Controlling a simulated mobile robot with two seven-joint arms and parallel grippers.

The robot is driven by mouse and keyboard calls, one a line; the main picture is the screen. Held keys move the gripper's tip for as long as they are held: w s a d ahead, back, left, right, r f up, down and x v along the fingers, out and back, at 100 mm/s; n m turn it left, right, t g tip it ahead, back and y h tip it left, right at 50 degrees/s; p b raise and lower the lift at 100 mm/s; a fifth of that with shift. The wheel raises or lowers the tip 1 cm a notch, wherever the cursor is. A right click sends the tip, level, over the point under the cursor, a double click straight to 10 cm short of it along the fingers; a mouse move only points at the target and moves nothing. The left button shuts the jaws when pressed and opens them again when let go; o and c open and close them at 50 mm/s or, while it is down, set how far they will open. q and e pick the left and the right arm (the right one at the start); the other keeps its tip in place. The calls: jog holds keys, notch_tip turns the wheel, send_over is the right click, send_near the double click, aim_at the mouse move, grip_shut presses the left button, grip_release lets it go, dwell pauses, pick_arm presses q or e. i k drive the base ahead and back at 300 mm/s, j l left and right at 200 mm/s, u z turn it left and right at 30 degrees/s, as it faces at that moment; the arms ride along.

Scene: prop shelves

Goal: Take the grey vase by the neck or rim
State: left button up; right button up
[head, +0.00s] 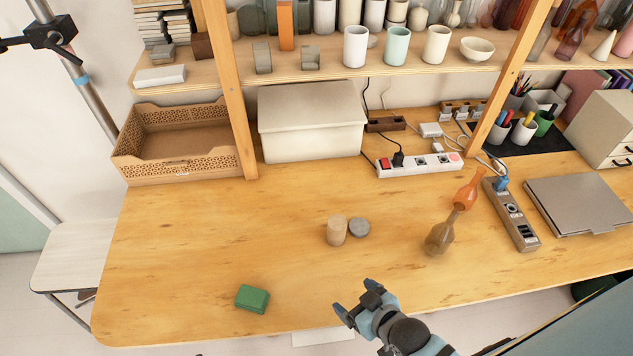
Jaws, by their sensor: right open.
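No thing in the head view is plainly a grey vase. A low grey round piece (360,228) stands on the table beside a beige cylinder (336,231); I cannot tell if it is a vase. A brown see-through bottle-shaped vase (438,239) stands further right, with an orange one (468,190) just behind it. My right gripper (356,301) is open and empty near the table's front edge, in front of the grey piece and apart from it. My left gripper is not in view.
A green block (252,298) lies at the front left. A cardboard tray (180,176), a white lidded box (311,138) and a power strip (420,165) line the back. A wooden upright (234,100) carries the shelf with cups. The table's left middle is clear.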

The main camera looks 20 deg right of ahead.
aim_at(441, 236)
jog(key=z, duration=1.7)
